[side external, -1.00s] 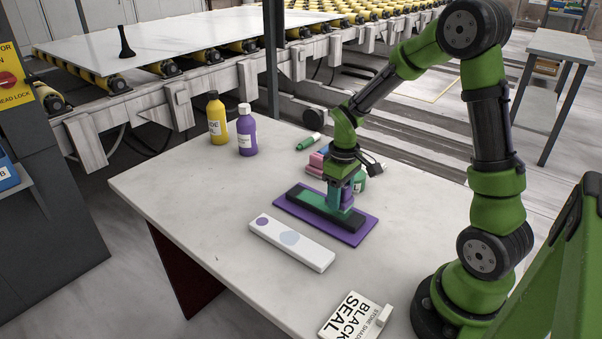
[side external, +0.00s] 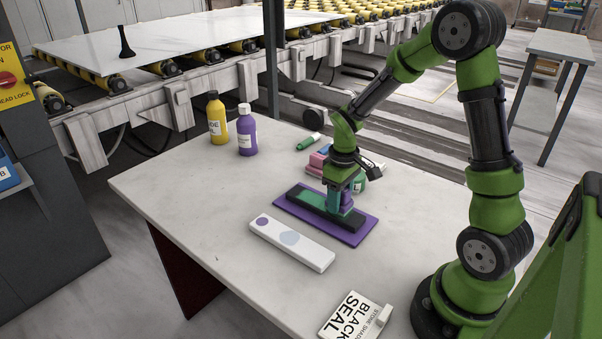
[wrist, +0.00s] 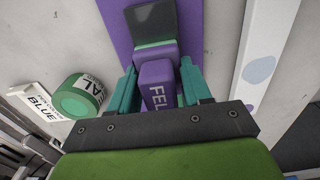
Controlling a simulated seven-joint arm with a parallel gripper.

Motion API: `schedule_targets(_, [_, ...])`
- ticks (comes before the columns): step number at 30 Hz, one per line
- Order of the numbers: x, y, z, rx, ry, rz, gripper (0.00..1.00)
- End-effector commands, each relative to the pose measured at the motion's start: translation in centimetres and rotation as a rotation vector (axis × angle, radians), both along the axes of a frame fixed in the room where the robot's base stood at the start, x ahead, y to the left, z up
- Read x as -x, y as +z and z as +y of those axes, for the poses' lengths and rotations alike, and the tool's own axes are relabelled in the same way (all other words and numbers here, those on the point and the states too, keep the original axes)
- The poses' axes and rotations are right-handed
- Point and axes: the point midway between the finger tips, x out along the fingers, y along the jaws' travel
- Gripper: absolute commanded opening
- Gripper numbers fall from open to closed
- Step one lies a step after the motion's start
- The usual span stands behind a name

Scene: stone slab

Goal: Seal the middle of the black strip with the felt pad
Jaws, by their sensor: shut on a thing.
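The black strip (side external: 297,191) lies on a purple mat (side external: 362,231) on the table. Its dark end shows in the wrist view (wrist: 150,18). My gripper (side external: 343,200) is over the right part of the strip, pointing down. Its teal fingers are shut on the purple felt pad (wrist: 157,75), one on each side, in the wrist view. A green patch (side external: 319,203) shows on the strip just left of the fingers. A green band (wrist: 153,44) also shows beside the pad in the wrist view. The pad's underside is hidden, so contact with the strip cannot be seen directly.
A white bar with bluish spots (side external: 316,256) lies in front of the mat. A BLACK SEAL card (side external: 350,312) lies near the front edge. The table's left is clear.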

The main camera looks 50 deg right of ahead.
Motion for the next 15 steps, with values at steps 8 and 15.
schedule_targets(8, [0.0, -0.59, 0.0, 0.0, 0.001, 0.0, 0.24])
schedule_targets(15, [0.0, -0.94, 0.01, 0.0, 0.0, 0.0, 0.24])
